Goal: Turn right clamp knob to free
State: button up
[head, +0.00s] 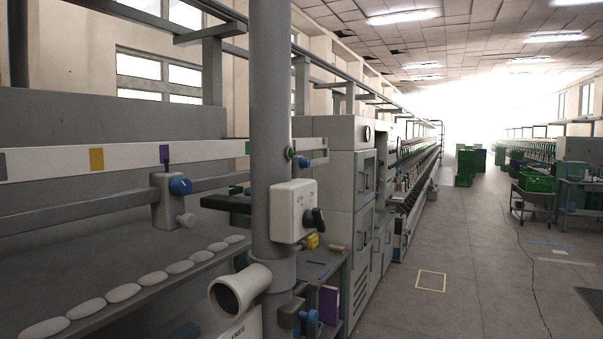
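A clamp block (165,201) with a blue knob (180,186) and a paler grey knob (187,220) below it sits on the grey rail at left. A second blue knob (304,162) shows farther right, just past the upright grey pipe, with its mount partly hidden. Another blue knob (311,318) is low down right of the pipe, near a plate (245,333) lettered "FREE" that the lower edge cuts off. Which of these is the right clamp knob I cannot tell. My gripper is not in view.
The thick grey pipe (271,120) stands in front, carrying a white switch box (292,211) with a black rotary knob (314,220) and a white elbow (239,290). A white strip (125,160) bears coloured marks. Several pale oval pieces line the ledge.

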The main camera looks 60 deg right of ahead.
aim_at(304, 163)
jog(key=k, duration=1.5)
jog(key=z, duration=1.3)
jog(key=i, duration=1)
jog(key=z, duration=0.1)
